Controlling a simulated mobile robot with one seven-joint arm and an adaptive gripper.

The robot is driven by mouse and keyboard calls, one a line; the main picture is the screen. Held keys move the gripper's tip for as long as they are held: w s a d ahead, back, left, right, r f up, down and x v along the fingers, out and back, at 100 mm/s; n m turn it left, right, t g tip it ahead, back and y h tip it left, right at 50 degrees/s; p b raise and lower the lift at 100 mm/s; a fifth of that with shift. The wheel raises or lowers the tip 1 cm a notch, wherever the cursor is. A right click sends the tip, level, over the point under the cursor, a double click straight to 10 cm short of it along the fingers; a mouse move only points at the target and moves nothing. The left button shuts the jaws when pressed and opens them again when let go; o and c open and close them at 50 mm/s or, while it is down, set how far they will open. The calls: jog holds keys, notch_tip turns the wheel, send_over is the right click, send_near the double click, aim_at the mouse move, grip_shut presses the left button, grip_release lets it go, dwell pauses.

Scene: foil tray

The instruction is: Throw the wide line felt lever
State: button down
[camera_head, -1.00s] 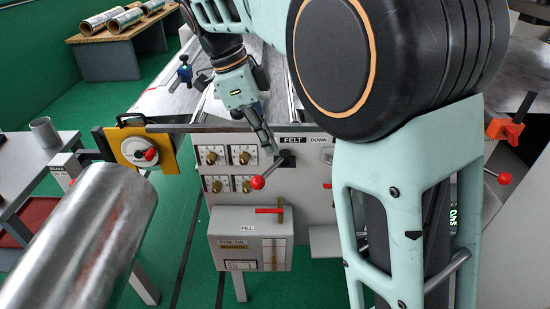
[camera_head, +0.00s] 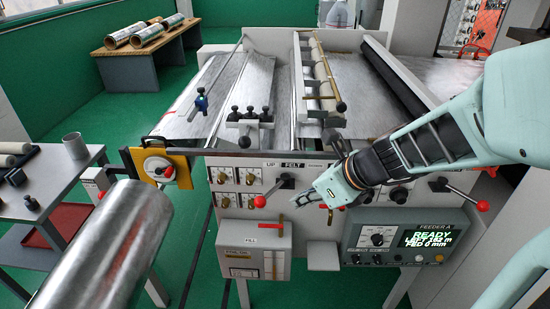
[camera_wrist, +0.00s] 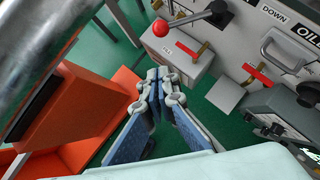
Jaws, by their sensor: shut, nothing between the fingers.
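The felt lever is a grey rod with a red ball (camera_head: 260,201) on a black pivot (camera_head: 284,181), under the FELT label (camera_head: 292,165) on the front panel. Its ball points down and left, toward the UP side. In the wrist view the lever's red ball (camera_wrist: 160,28) and dark pivot show at the top. My gripper (camera_head: 298,203) is shut and empty, to the right of the ball and apart from it. In the wrist view the closed fingers (camera_wrist: 161,80) lie below the ball, with a gap between.
Brass knobs (camera_head: 223,176) sit left of the lever. A FILL box (camera_head: 254,252) with a red handle hangs below. A feeder display (camera_head: 432,238) is at right. A large metal cylinder (camera_head: 108,245) stands in the left foreground. An orange part (camera_wrist: 85,105) is left in the wrist view.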

aim_at(262, 204)
jog(key=w+r+b+x, duration=0.1)
jog(key=b+x, duration=0.7)
jog(key=x, duration=0.4)
jog(key=shift+w+a+m, duration=0.3)
jog(key=shift+w+a, duration=0.2)
jog(key=shift+w, duration=0.1)
jog(key=shift+f, duration=0.15)
jog(key=shift+w+a+p, duration=0.2)
jog(key=shift+a+p, duration=0.25)
jog(key=shift+a, duration=0.25)
jog(key=shift+w+a, duration=0.1)
jog(key=shift+a, duration=0.05)
